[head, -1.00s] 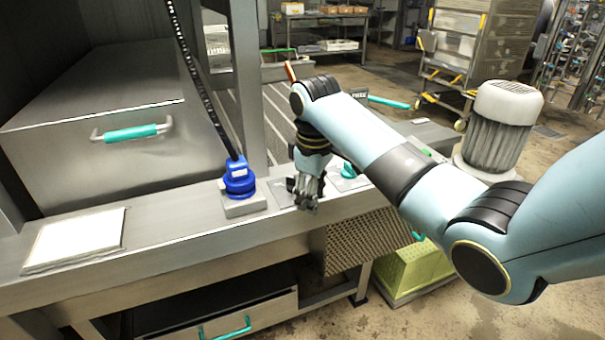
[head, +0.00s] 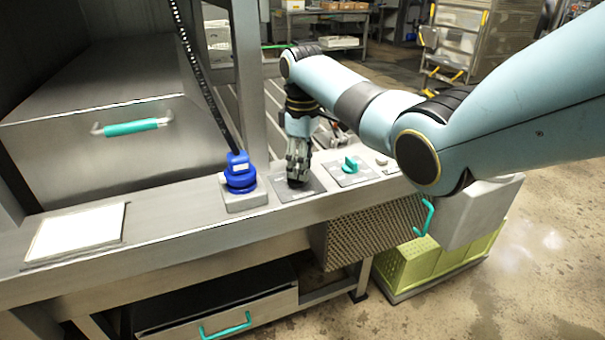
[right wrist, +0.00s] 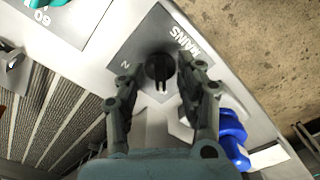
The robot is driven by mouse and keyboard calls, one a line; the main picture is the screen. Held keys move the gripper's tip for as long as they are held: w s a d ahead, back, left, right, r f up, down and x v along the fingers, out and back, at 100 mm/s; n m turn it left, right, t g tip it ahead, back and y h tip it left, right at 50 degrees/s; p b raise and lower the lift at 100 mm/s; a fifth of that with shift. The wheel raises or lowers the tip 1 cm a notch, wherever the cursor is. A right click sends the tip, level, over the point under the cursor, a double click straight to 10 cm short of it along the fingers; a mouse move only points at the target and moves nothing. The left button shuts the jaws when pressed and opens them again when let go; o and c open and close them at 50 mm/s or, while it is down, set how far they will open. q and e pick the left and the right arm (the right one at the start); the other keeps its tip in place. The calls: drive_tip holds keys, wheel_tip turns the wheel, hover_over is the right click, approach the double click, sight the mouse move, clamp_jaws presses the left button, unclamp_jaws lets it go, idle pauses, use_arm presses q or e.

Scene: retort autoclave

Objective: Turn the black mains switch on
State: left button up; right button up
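The black mains switch (right wrist: 159,68) is a round knob with a slotted grip, on a grey plate lettered MAINS (right wrist: 186,44) in the right wrist view. In the head view its plate (head: 311,187) lies on the steel ledge, and my gripper mostly hides the knob. My right gripper (right wrist: 160,75) points down over the switch, one finger on each side of the knob. The fingers are open, with a gap to the knob on both sides. It also shows in the head view (head: 297,180). My left gripper is not in view.
A blue knob or plug (head: 239,175) on a grey block stands just left of the switch plate. A teal knob (head: 350,165) on its own plate is just right. A white panel (head: 78,233) lies far left on the ledge. A steel post rises behind.

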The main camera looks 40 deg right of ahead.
drive_tip(key=shift+f, duration=1.15)
drive_tip(key=shift+c, duration=0.2)
clamp_jaws()
